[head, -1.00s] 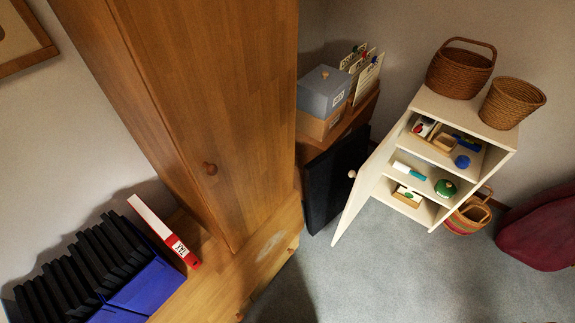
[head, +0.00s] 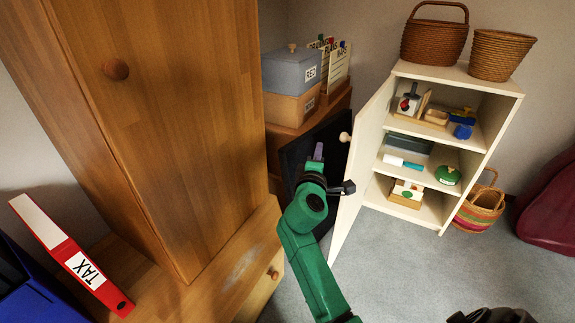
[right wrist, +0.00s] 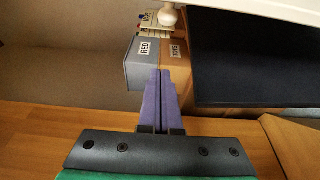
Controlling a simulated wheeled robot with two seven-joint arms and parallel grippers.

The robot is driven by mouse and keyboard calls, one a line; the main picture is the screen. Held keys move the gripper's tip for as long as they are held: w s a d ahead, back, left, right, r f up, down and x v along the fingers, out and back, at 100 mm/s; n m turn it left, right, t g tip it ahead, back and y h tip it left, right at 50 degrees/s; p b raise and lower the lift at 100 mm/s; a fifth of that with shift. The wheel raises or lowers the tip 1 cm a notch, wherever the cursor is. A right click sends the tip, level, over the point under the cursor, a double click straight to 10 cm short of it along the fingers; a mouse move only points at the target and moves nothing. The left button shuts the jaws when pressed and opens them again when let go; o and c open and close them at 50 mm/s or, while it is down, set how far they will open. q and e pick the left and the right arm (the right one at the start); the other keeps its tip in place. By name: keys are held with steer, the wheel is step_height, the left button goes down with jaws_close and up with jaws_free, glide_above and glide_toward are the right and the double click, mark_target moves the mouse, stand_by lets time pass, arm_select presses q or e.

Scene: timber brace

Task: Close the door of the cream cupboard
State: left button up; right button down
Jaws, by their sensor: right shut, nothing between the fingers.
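The cream cupboard (head: 455,78) stands at the right of the head view with its shelves showing. Its door (head: 357,165) is wide open, hinged at the cupboard's left side and swung toward me. A round pale knob (head: 345,137) sits on the door's outer face; it also shows at the top of the right wrist view (right wrist: 168,15), beside the door's pale edge (right wrist: 270,7). My right gripper (head: 318,152) is shut and empty, on the outer side of the door, just left of the knob. Its purple fingers (right wrist: 160,75) are together. My left gripper is out of view.
Inside the cupboard lie small items, including a green round tin (head: 447,175). Baskets (head: 435,42) stand on top, and a striped basket (head: 482,208) beside it. A wooden wardrobe (head: 160,120), stacked boxes (head: 290,72) and a dark panel (right wrist: 255,60) crowd the left.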

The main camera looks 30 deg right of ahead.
arm_select(q)
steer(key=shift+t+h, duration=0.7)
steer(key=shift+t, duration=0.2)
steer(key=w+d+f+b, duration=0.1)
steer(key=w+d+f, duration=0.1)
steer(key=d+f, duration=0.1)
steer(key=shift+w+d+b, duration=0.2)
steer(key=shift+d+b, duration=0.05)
steer(key=shift+b, duration=0.1)
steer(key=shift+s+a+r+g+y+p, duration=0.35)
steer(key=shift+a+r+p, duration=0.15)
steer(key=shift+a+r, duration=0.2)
arm_select(e)
steer(key=w+d, duration=0.3)
steer(key=d, duration=0.4)
steer(key=shift+w+d, duration=0.35)
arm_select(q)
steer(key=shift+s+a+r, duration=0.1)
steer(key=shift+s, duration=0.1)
